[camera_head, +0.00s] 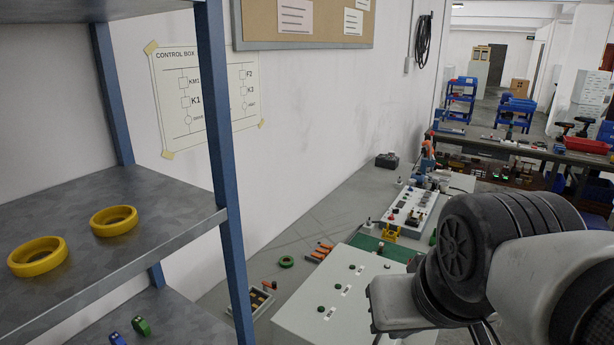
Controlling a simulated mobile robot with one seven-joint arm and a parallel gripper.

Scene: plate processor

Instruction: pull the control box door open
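A pale grey box with several small dark buttons and labels on its sloping top (322,292) stands on the bench at the bottom middle. It looks like the control box, but no lettering on it is readable. Its lower part is cut off by the frame edge and my arm covers its right side. I cannot make out a door edge or handle. My arm, with dark and grey links, fills the lower right, close to the box in the picture. My gripper's fingers do not show.
A blue-framed metal shelf (222,150) with two yellow rings (114,220) stands at left. On the bench (330,218) lie a green ring (286,261), orange-handled tools (321,252) and a white panel (411,212). A "CONTROL BOX" diagram (205,95) hangs on the wall.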

